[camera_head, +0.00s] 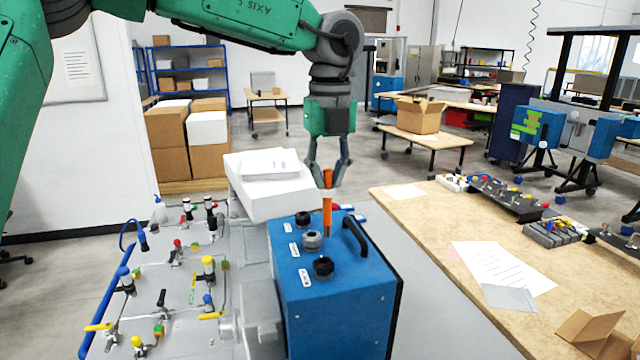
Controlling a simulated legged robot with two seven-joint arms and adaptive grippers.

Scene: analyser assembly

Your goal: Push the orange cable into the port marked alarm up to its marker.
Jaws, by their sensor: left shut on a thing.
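My left gripper (328,180) points down above the back of a blue box (345,295), shut on the upper part of an orange cable (327,218). The cable hangs upright, and its lower end is at the back of the box's top, near the handle. I cannot tell whether that end is inside a port or just over it. The box top has several black and grey round ports with small white labels (305,278), too small to read. No marker on the cable can be made out. My right gripper is not in view.
A black handle (355,236) stands on the box's right side. A white device (262,190) is behind it. A grey panel with valves and tubes (185,290) lies to the left. A wooden table (430,225) with papers and parts stands to the right.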

